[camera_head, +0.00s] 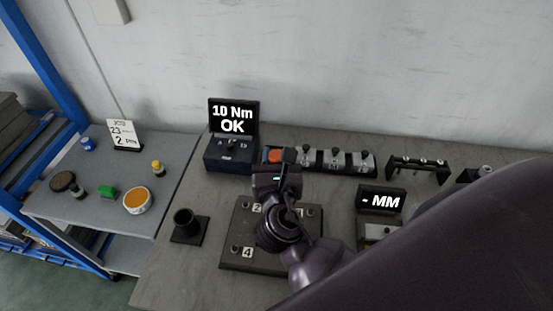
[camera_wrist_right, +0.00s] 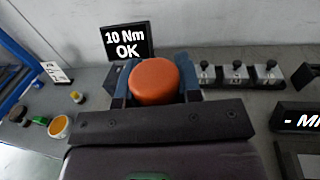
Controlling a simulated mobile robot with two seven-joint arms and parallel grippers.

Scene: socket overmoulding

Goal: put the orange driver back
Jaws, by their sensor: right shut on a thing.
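The orange driver shows its round orange top (camera_wrist_right: 153,81) between the two fingers of my right gripper (camera_wrist_right: 155,88) in the right wrist view. The fingers are shut on it from both sides. In the head view, a bit of the driver's orange (camera_head: 274,156) shows just beyond my right gripper (camera_head: 278,168), near the left end of the socket rack. The driver's lower part is hidden, so I cannot tell whether it touches anything below. My left gripper is not in view.
A tester (camera_head: 230,153) reading "10 Nm OK" stands left of the driver. The socket rack (camera_head: 345,166) is to its right. A black cup holder (camera_head: 186,226) stands at the front left, beside a dark numbered plate (camera_head: 232,262). A "- MM" display (camera_head: 381,201) is at right.

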